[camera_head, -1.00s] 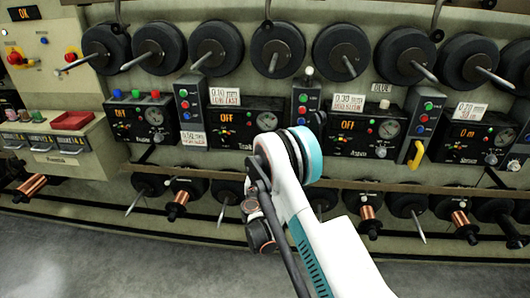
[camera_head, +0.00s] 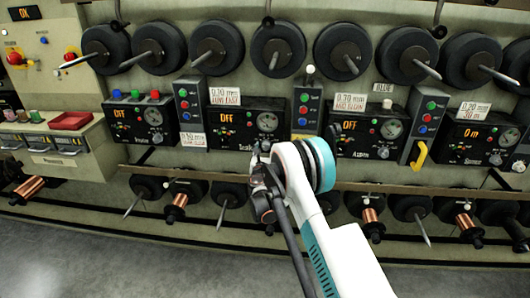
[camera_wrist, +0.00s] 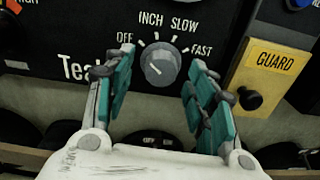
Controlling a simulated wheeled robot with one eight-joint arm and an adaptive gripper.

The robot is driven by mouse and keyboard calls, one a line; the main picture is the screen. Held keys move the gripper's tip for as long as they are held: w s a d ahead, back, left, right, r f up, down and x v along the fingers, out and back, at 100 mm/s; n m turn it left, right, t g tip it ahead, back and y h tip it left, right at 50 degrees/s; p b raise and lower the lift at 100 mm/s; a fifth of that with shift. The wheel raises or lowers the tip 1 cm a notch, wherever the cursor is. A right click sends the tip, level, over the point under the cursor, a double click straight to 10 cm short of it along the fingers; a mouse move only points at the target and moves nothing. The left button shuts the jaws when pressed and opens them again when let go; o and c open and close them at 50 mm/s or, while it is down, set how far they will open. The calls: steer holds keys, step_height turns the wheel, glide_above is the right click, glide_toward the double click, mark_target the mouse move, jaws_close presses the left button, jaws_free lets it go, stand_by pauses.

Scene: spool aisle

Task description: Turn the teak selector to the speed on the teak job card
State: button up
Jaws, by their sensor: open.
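The teak selector (camera_wrist: 160,63) is a round grey knob on the black Teak panel (camera_head: 228,121), with OFF, INCH, SLOW and FAST around it. I cannot tell surely which mark its pointer faces; the panel's display reads OFF. In the wrist view my gripper (camera_wrist: 162,58) is open, its teal-padded fingers on either side of the knob, with gaps and no visible contact. In the head view my arm's wrist hides most of the gripper. A white card (camera_head: 225,96) on the Teak panel's top edge reads 0.30 mm, with a blurred lower line that seems to end in FAST.
A yellow GUARD plate (camera_wrist: 268,68) with a black knob is right of the selector. Another white card (camera_head: 193,139) hangs at the Teak panel's left edge. A wooden rail (camera_head: 420,189) runs below the panels. Black spools (camera_head: 278,50) stick out above.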

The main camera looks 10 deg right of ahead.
steer(key=shift+c, duration=0.2)
steer(key=c, duration=1)
steer(key=m, duration=0.4)
steer(key=shift+m, duration=0.3)
steer(key=m, duration=0.5)
steer(key=shift+a+m, duration=0.1)
steer(key=shift+m, duration=0.2)
steer(key=m, duration=0.5)
steer(key=shift+r, duration=0.1)
steer(key=m, duration=0.5)
steer(key=shift+m, duration=0.4)
